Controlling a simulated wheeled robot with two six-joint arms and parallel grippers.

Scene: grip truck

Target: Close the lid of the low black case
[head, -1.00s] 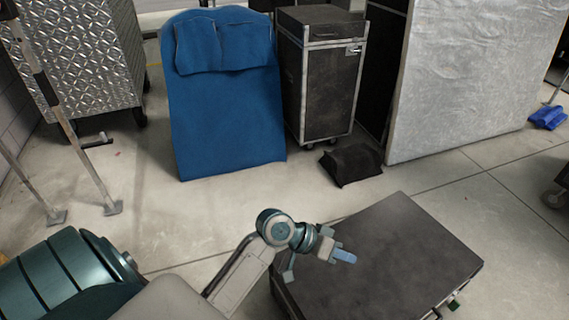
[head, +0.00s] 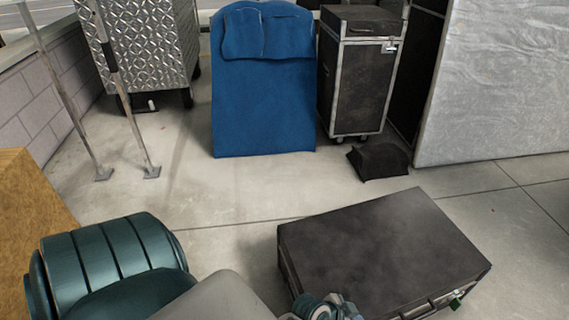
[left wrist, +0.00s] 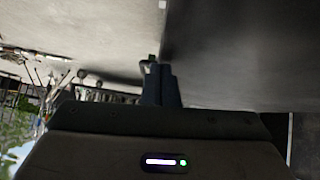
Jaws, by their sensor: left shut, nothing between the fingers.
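The low black case (head: 385,245) lies on the floor at the lower right of the head view. Its lid lies flat on top, with no gap that I can see. A handle and a small green tag (head: 456,302) are on its front side. In the left wrist view a dark surface, apparently the case (left wrist: 240,50), fills the upper right. My left gripper (left wrist: 160,84) is shut and empty beside that dark edge; I cannot tell whether it touches it. In the head view only part of its wrist shows at the bottom edge, its fingers hidden. My right gripper is not in view.
A tall black case (head: 355,85) on castors, a blue padded panel (head: 262,105) and a small black bag (head: 379,161) stand behind. A silver quilted panel (head: 500,85) is at the right. Bare concrete floor (head: 220,195) lies between.

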